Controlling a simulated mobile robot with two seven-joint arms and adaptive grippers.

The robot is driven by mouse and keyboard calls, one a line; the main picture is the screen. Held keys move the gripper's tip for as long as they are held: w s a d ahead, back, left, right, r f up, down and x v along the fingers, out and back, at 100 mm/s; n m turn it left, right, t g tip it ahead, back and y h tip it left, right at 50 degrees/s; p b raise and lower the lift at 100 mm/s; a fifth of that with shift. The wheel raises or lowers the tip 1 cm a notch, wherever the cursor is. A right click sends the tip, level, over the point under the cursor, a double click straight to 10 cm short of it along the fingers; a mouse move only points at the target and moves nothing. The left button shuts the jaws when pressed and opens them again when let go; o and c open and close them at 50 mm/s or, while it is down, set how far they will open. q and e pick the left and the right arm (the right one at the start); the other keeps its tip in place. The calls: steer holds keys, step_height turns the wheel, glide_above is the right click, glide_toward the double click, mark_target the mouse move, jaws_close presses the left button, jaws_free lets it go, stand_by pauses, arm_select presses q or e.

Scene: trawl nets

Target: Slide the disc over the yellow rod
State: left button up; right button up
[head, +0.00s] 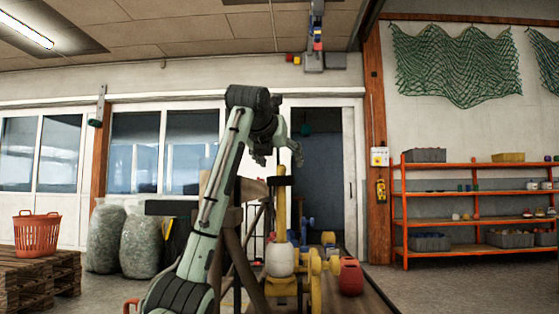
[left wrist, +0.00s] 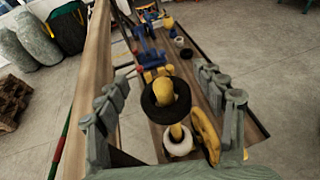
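The yellow rod (head: 281,212) stands upright in the head view. The dark disc (head: 280,181) sits around it near its top, and the rod's tip shows above the disc. In the left wrist view the black disc (left wrist: 155,112) encircles the yellow rod's end (left wrist: 163,90). My left gripper (head: 278,158) is above the rod and disc. Its fingers (left wrist: 165,98) are spread wide on both sides of the disc, with gaps, and hold nothing. How far down the rod the disc reaches is hard to tell. My right gripper is in neither view.
A white jug (head: 280,261) and a red can (head: 350,277) stand by the rod's base. Wooden beams (head: 242,262) stand left of the rod. An orange shelf (head: 455,219) is at the right and pallets (head: 30,278) at the left. Floor is clear before the shelf.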

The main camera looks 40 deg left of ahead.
arm_select(q)
steer(key=shift+o, duration=1.2)
steer(key=v, duration=1.2)
